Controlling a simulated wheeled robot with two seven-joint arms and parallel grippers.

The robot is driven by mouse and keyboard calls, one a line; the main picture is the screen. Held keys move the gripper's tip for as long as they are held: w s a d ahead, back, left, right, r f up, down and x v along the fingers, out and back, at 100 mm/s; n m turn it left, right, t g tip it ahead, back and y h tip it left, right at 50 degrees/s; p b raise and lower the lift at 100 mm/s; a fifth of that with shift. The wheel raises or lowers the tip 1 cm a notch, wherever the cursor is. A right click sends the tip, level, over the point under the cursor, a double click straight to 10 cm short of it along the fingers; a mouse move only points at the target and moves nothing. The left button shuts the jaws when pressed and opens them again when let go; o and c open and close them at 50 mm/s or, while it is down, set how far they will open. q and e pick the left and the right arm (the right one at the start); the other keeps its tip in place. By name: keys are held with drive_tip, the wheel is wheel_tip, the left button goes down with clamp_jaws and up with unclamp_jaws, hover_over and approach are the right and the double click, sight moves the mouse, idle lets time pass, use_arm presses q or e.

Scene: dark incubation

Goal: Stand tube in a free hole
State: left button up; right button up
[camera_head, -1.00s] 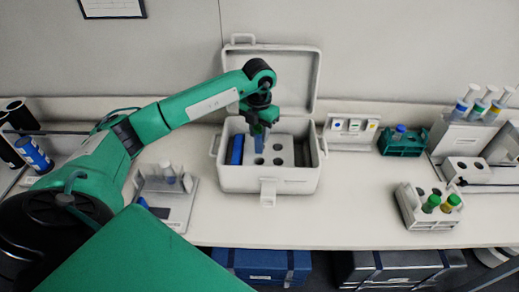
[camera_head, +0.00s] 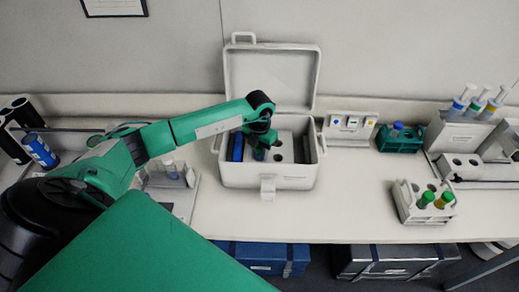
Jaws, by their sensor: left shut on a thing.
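An open white box (camera_head: 234,178) stands on the bench with its lid raised at the back. Inside it is a white block with several round holes (camera_head: 287,148) and a blue slab (camera_head: 236,148) at the left. My left gripper (camera_head: 260,147) points down inside the box, shut on a tube (camera_head: 259,155) with a bluish body. The tube is upright at the left part of the holed block. The gripper hides its top, and I cannot tell whether its lower end is in a hole. My right gripper is not in view.
A white stand with a tube (camera_head: 171,172) is left of the box. The bench front centre is clear.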

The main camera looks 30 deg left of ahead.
use_arm(q)
drive_tip(key=o, duration=1)
drive_tip(key=shift+f, duration=0.1)
drive_tip(key=shift+c, duration=0.2)
drive_tip(key=shift+r, duration=0.3)
wheel_tip(320, 180, up, 10)
drive_tip(key=b, duration=0.5)
drive_tip(key=shift+w+r, duration=0.1)
drive_tip(key=shift+r, duration=0.8)
